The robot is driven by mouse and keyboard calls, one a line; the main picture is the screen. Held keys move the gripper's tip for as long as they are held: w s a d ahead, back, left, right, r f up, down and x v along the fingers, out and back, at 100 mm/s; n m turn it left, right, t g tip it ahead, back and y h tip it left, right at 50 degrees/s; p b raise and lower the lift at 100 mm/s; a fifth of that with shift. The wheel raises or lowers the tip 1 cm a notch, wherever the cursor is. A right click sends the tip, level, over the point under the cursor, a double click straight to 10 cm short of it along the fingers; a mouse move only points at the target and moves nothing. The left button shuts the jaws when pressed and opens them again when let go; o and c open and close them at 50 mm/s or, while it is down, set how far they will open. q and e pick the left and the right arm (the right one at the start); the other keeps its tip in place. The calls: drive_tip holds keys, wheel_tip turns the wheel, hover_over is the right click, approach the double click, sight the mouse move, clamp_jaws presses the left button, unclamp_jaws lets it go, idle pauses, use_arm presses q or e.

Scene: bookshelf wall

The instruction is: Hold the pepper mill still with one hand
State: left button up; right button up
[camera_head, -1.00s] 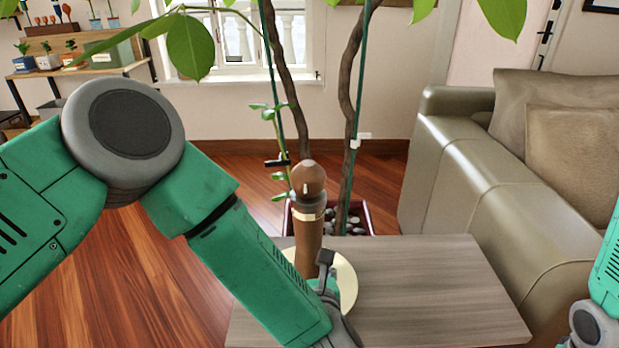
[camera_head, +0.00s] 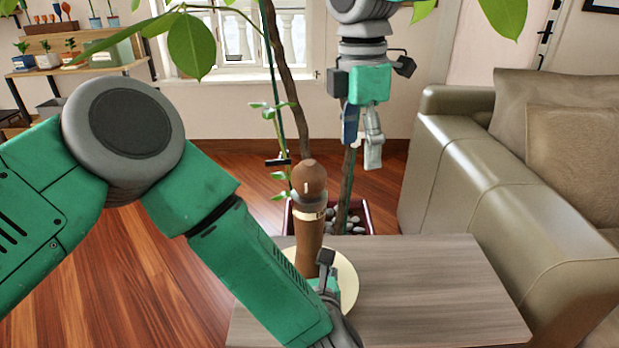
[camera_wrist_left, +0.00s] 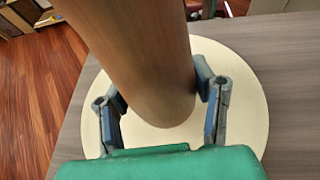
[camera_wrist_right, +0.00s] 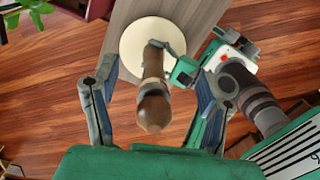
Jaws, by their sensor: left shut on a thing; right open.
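The brown wooden pepper mill (camera_head: 309,215) stands upright on a round cream plate (camera_head: 347,280) on the grey wooden table. It has a rounded knob and a pale band. My left gripper (camera_head: 326,275) is low at the mill's body; in the left wrist view its fingers (camera_wrist_left: 160,98) are shut on either side of the mill (camera_wrist_left: 140,60). My right gripper (camera_head: 362,150) hangs above and behind the mill, pointing down. In the right wrist view its open fingers (camera_wrist_right: 155,110) are spread, with the mill's knob (camera_wrist_right: 154,108) between them in the picture, apart from them.
The grey table (camera_head: 430,285) is bare right of the plate. A potted plant (camera_head: 350,215) with thin trunks stands behind it, its leaves (camera_head: 190,48) hanging high. A leather sofa (camera_head: 480,170) is at the right. My left arm crosses the left side.

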sight(309, 180)
drive_tip(key=s+a+r+n, duration=0.1)
drive_tip(key=a+r, duration=0.1)
drive_tip(key=s+a+r+n, duration=0.1)
drive_tip(key=a+r, duration=0.1)
drive_tip(key=s+a+r+n, duration=0.1)
drive_tip(key=a+r, duration=0.2)
drive_tip(key=shift+a+n+y, duration=0.1)
drive_tip(key=shift+n+y, duration=0.2)
drive_tip(key=shift+s+a+r, duration=0.15)
drive_tip(key=shift+a, duration=0.05)
wheel_tip(309, 180, down, 12)
drive_tip(key=shift+r, duration=0.2)
drive_tip(key=c, duration=1.2)
